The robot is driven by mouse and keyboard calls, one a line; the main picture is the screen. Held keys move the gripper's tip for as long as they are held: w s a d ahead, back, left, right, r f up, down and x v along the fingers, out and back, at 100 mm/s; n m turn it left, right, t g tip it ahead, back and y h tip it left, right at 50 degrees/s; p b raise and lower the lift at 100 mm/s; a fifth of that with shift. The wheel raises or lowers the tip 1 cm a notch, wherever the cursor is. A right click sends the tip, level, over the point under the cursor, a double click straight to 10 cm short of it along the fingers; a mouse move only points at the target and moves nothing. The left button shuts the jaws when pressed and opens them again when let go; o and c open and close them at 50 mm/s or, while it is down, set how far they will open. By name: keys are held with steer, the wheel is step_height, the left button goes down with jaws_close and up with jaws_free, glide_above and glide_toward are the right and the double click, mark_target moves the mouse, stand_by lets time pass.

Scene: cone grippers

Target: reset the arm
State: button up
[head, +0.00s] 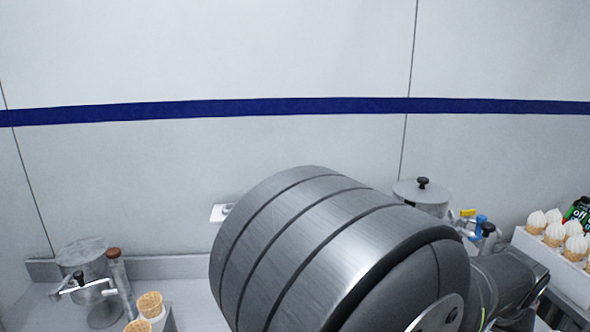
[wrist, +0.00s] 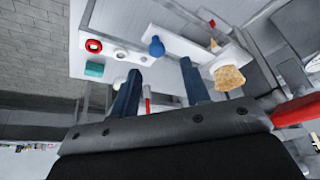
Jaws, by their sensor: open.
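My gripper (wrist: 161,72) shows in the wrist view as two dark blue fingers standing apart. It is open, and nothing is seen between the fingers. In the wrist view the white counter (wrist: 112,22) lies beyond the fingertips, seen at a tilt. In the head view my large grey arm link fills the lower middle and hides much of the counter; I cannot make out the gripper there.
Left in the head view are a metal canister (head: 84,255) and wafer cones (head: 150,305). At the right are a lidded pot (head: 422,195) and a white tray (head: 560,270) of topped cones. In the wrist view, a blue item (wrist: 156,47) and a cone (wrist: 229,78) appear near the fingers.

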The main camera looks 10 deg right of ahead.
steer(key=x, duration=0.5)
steer(key=shift+s, duration=0.1)
steer(key=s+f+v, duration=0.1)
steer(key=s+v, duration=0.2)
steer(key=v, duration=1.5)
steer(key=d+r+m+y, duration=0.1)
steer(key=d+m+y, duration=0.3)
steer(key=d+m, duration=0.3)
steer(key=m, duration=0.4)
steer(key=shift+m, duration=0.4)
